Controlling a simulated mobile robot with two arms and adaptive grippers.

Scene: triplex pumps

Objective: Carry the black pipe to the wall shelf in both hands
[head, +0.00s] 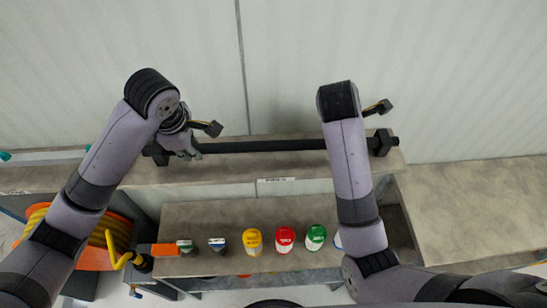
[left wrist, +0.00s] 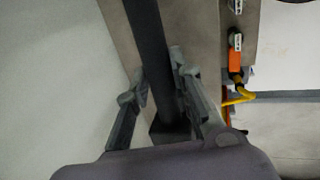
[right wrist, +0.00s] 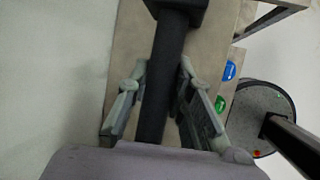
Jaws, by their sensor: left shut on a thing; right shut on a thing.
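The black pipe (head: 262,146) lies level along the upper wall shelf (head: 230,172), with a thicker block at each end. I cannot tell whether it touches the shelf. My left gripper (head: 190,152) is around the pipe near its left end; the left wrist view shows the pipe (left wrist: 150,40) between its two fingers (left wrist: 158,92). My right gripper is hidden behind my arm in the head view. In the right wrist view its fingers (right wrist: 160,85) are on both sides of the pipe (right wrist: 168,50), near the right end block.
A lower shelf (head: 200,212) holds yellow (head: 252,242), red (head: 285,239) and green (head: 316,237) capped containers. An orange hose reel (head: 105,240) stands at the left. A wide grey counter (head: 480,205) is at the right. The pale wall (head: 290,60) rises behind.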

